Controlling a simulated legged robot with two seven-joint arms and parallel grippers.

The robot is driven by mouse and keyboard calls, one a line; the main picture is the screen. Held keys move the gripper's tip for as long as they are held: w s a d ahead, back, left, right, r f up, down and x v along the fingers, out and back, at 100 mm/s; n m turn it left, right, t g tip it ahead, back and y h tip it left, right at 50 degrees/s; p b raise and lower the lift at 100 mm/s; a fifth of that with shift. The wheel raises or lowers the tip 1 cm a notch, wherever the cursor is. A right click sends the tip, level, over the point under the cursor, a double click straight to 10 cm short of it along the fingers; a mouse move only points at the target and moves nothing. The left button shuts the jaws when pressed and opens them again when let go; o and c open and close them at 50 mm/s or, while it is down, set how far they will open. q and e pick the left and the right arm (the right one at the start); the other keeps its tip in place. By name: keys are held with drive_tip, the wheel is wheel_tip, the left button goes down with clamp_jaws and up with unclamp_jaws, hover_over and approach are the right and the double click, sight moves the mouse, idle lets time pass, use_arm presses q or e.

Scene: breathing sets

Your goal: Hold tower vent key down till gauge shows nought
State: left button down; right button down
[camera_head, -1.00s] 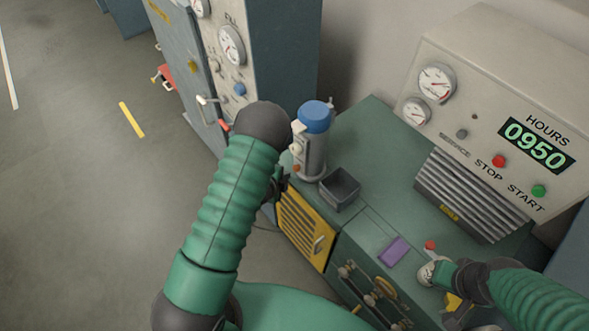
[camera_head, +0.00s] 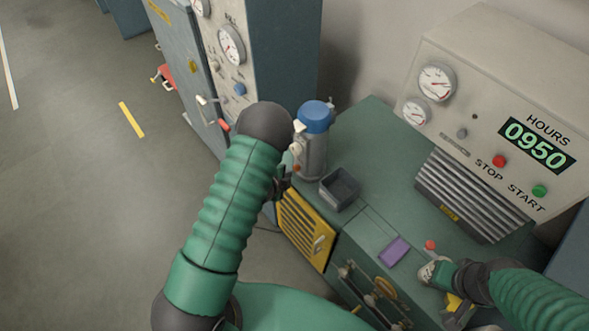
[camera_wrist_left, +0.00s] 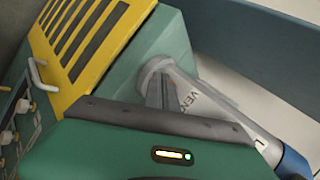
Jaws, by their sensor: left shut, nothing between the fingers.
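In the head view my left forearm partly hides this area. Small pale fittings show on the tower's left side; no reading is legible. My right gripper (camera_head: 442,274) is low at right, its jaws unclear.
An open dark bin (camera_head: 341,188) stands beside the tower. A purple block (camera_head: 395,250) and a red knob (camera_head: 430,245) are on the green bench (camera_head: 390,175). The hours console (camera_head: 510,110) reads 0950. A blue-grey cabinet (camera_head: 280,60) with gauges stands behind.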

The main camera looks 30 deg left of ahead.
use_arm(q)
drive_tip(key=shift+w+d+r, duration=0.1)
drive_tip(key=shift+w+d, duration=0.15)
drive_tip(key=shift+w, duration=0.45)
idle(1.8)
drive_tip(key=shift+s, duration=0.15)
idle(2.6)
drive_tip(key=shift+s+a, duration=0.35)
drive_tip(key=shift+s, duration=0.5)
drive_tip(key=shift+s, duration=0.15)
drive_tip(key=s, duration=0.1)
drive_tip(key=s+a, duration=0.1)
drive_tip(key=s, duration=0.1)
drive_tip(key=s+a, duration=0.1)
drive_tip(key=shift+s, duration=0.2)
